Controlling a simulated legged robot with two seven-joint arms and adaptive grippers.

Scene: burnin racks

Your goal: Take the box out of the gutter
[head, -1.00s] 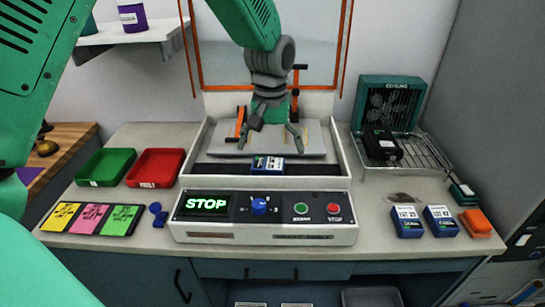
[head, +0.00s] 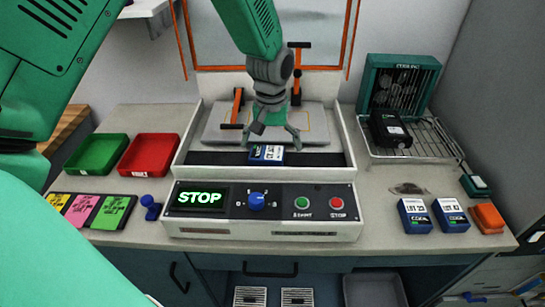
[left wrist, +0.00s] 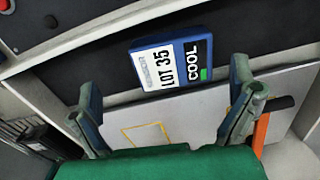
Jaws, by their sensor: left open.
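A small blue box (head: 266,154) with a white label lies in the dark gutter (head: 220,158) along the front of the white machine. In the left wrist view the box (left wrist: 170,62) shows a label with "LOT 35" and "COOL" and a green mark. My left gripper (head: 272,142) is open, its fingers pointing down just behind and above the box. In the left wrist view the open fingers (left wrist: 168,110) stand to either side, with the box ahead of them and apart from both. My right gripper is not in view.
A front panel has a STOP display (head: 200,197) and a blue knob (head: 257,201). Orange-handled clamps (head: 238,105) flank the plate behind the gutter. Red (head: 150,155) and green (head: 97,154) trays lie left. A wire rack (head: 425,143) and two blue boxes (head: 414,215) are right.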

